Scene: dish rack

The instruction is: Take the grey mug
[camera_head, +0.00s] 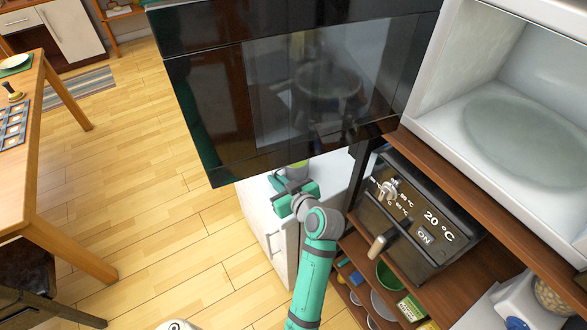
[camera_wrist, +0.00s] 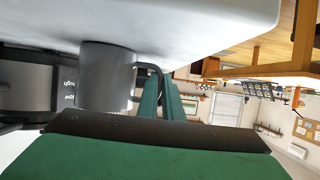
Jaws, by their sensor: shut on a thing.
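The grey mug (camera_wrist: 107,72) is in the wrist view, upside down in the picture, with its base against the white worktop (camera_wrist: 200,20). Its thin handle points right, toward my fingers. My gripper (camera_wrist: 162,88) has its two green fingers close together at the handle and is shut on it. The head view shows my gripper (camera_head: 291,188) over the white worktop, below the open dark glass door.
The dark glass door (camera_head: 290,90) hangs open above my gripper. A black appliance with lettering (camera_wrist: 45,88) stands beside the mug. An oven (camera_head: 420,225) and shelves with bowls (camera_head: 388,276) are right of my arm. The floor at left is clear up to the wooden table (camera_head: 25,190).

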